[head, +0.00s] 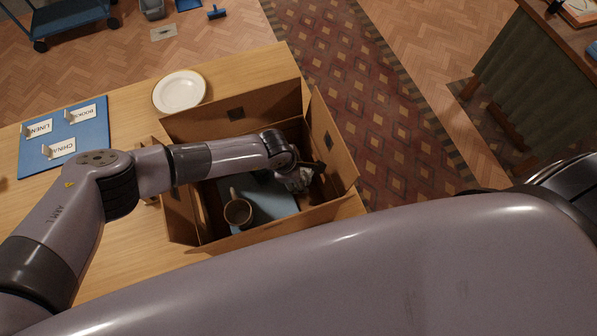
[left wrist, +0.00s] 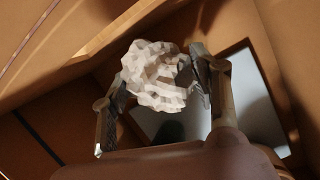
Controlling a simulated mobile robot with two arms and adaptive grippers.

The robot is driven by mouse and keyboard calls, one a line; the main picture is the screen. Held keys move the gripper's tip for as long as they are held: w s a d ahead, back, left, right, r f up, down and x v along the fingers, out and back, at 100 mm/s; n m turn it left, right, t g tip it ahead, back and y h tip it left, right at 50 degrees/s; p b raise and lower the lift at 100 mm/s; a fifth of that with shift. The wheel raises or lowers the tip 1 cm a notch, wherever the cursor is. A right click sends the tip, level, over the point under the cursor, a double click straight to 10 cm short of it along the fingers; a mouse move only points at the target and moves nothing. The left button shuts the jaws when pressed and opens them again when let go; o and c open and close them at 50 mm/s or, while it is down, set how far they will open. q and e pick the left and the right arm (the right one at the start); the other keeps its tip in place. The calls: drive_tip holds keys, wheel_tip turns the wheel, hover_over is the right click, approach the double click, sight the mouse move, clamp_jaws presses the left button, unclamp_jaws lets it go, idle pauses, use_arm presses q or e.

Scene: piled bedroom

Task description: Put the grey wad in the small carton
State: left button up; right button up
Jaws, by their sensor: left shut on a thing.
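The grey wad (head: 300,181) is crumpled and faceted. It also shows large and pale in the left wrist view (left wrist: 156,76). My left gripper (head: 294,177) reaches down into the open carton (head: 335,150) and is shut on the wad, with a finger on each side of it in the left wrist view (left wrist: 160,88). The wad is inside the carton's walls, toward its right end; whether it touches the bottom I cannot tell. The arm hides part of the carton's interior. My right gripper is not in view.
A mug (head: 238,212) and a flat blue item (head: 268,200) lie in the carton. The flaps stand up and outward. A white plate (head: 180,91) and a blue board (head: 40,157) with label cards are on the wooden table (head: 128,100). A patterned rug (head: 370,90) lies beyond the table's edge.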

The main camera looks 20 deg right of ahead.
use_arm(q)
drive_tip(key=shift+f, duration=0.2)
drive_tip(key=shift+f+b, duration=0.15)
drive_tip(key=shift+b, duration=0.2)
drive_tip(key=o, duration=0.8)
drive_tip(key=shift+o, duration=0.2)
drive_tip(key=shift+r, duration=0.2)
drive_tip(key=shift+r+p, duration=0.25)
drive_tip(key=shift+p, duration=0.2)
drive_tip(key=shift+a+r+b, duration=0.15)
drive_tip(key=shift+r+b, duration=0.1)
drive_tip(key=shift+b, duration=0.1)
drive_tip(key=b+v, duration=0.2)
drive_tip(key=v, duration=0.7)
drive_tip(key=shift+a+r+b, duration=0.1)
drive_tip(key=shift+r+b, duration=0.25)
drive_tip(key=shift+r, duration=0.05)
drive_tip(key=shift+s+a+r, duration=0.1)
drive_tip(key=shift+a+r, duration=0.05)
drive_tip(key=shift+r, duration=0.5)
